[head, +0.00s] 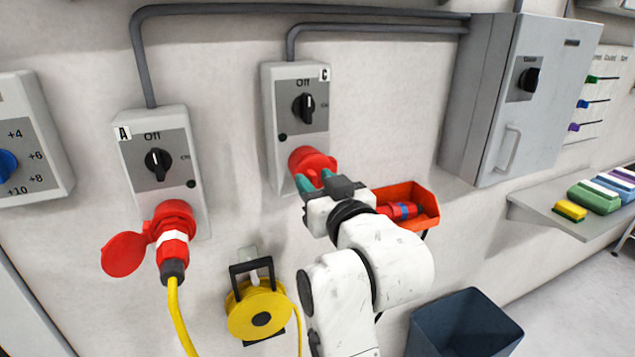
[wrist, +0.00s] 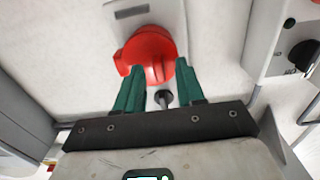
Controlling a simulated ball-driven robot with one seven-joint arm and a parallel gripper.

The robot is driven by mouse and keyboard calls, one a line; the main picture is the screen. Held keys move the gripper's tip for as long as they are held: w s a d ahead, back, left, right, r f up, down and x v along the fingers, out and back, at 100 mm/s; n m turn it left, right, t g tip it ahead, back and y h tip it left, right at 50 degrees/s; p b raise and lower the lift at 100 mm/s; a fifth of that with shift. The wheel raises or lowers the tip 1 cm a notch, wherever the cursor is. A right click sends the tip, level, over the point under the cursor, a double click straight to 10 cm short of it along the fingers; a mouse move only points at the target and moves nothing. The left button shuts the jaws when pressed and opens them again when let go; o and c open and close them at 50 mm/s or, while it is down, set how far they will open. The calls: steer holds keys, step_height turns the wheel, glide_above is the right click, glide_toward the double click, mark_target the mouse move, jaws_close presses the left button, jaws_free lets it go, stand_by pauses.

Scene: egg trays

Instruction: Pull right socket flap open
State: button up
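The right socket (head: 311,163) is red and sits at the bottom of the grey switch box marked C (head: 282,95). Its round red flap looks closed. In the wrist view the red socket and flap (wrist: 150,50) fill the space just beyond my fingertips. My gripper (head: 312,183) is at the lower edge of the socket, its green fingers pointing up at it. In the wrist view the two fingers (wrist: 159,66) stand apart, with a ridge of the red flap showing between their tips. I cannot tell whether the fingertips touch it.
The left box marked A (head: 155,125) has a red plug (head: 172,248) with a yellow cable in its socket, flap (head: 123,254) swung open. A yellow cable reel (head: 260,310) hangs between. An orange bin (head: 412,190) is right of my gripper. A dark blue bin (head: 465,325) stands below.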

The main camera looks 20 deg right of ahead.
steer(key=shift+c, duration=0.4)
jaws_close()
